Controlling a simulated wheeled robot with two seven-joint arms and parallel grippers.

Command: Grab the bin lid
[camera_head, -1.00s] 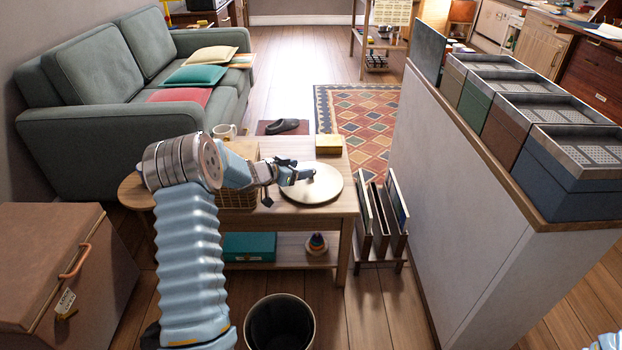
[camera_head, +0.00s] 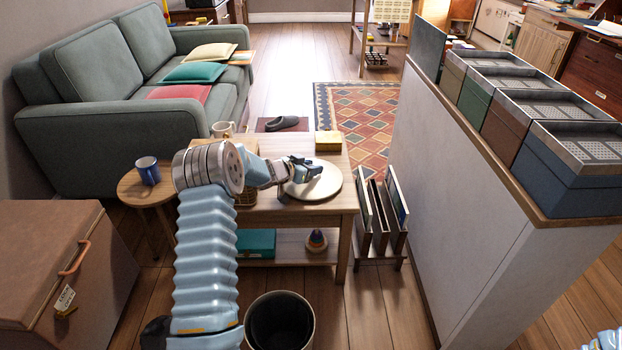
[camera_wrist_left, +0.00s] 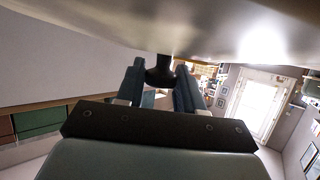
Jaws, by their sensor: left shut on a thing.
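The round pale bin lid (camera_head: 325,186) is at the right part of the wooden coffee table's top in the head view. My left gripper (camera_head: 308,168) is over the lid's middle. In the left wrist view its two fingers (camera_wrist_left: 160,76) are closed on the lid's dark knob (camera_wrist_left: 160,68), and the lid's pale face (camera_wrist_left: 215,25) fills the top. I cannot tell whether the lid touches the table. The bin (camera_head: 280,325), dark inside and without a cover, stands on the floor in front of the table. My right gripper is out of view.
A blue mug (camera_head: 147,170) stands on a round side table (camera_head: 133,190). A rack of panels (camera_head: 383,225) and a white partition (camera_head: 455,200) are to the right.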

